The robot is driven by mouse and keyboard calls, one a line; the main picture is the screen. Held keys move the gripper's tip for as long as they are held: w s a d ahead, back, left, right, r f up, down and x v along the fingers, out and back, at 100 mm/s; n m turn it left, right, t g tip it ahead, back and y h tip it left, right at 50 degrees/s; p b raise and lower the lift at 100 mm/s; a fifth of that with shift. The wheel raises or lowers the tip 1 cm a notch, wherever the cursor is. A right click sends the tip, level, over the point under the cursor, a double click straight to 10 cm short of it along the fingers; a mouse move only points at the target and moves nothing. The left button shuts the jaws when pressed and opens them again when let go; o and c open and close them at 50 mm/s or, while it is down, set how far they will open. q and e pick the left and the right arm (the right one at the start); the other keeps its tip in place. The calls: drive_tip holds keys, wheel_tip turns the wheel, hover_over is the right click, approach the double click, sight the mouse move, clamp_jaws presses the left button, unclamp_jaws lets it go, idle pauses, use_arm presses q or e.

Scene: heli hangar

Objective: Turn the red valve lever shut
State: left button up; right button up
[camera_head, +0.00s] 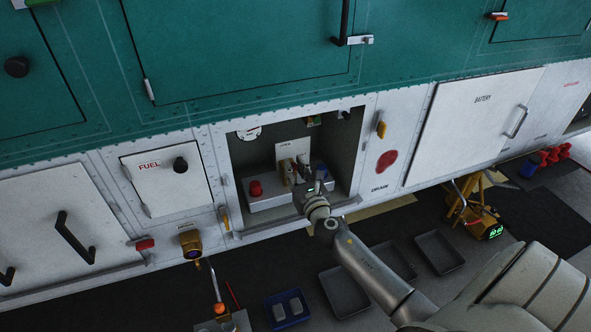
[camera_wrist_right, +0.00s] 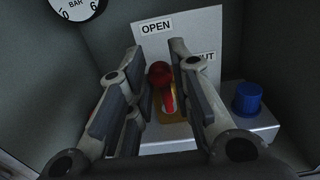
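The red valve lever, with a round red knob (camera_wrist_right: 160,74), stands on a yellow base in the right wrist view. It points roughly up, toward the OPEN label (camera_wrist_right: 156,26) on the white plate (camera_wrist_right: 198,27). The SHUT label (camera_wrist_right: 205,57) is to its right, partly hidden by a finger. My right gripper (camera_head: 293,168) is inside the open bay. Its two fingers stand apart on either side of the lever, with visible gaps at the knob. In the head view the gripper hides most of the lever. My left gripper is not in view.
A blue knob (camera_wrist_right: 247,98) sits right of the lever on the grey box; a red knob (camera_head: 256,188) sits left of it. A gauge (camera_wrist_right: 77,6) is on the bay's back wall. Bay walls close in on both sides. Trays (camera_head: 344,291) lie on the floor below.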

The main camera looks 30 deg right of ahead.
clamp_jaws()
drive_tip(key=shift+s+d+f+m+b, duration=0.2)
drive_tip(key=shift+d+f+m+b, duration=0.8)
drive_tip(key=shift+m, duration=1.95)
drive_tip(key=shift+s+d+f+m+b, duration=0.2)
drive_tip(key=shift+d+f+m+b, duration=0.85)
drive_tip(key=shift+m, duration=1.95)
drive_tip(key=shift+s+d+f+m+b, duration=0.2)
drive_tip(key=shift+d+f+m+b, duration=0.75)
drive_tip(key=shift+m, duration=2)
drive_tip(key=shift+a+r+b, duration=0.25)
drive_tip(key=shift+a+b, duration=0.1)
drive_tip(key=shift+a, duration=0.1)
drive_tip(key=o, duration=0.6)
unclamp_jaws()
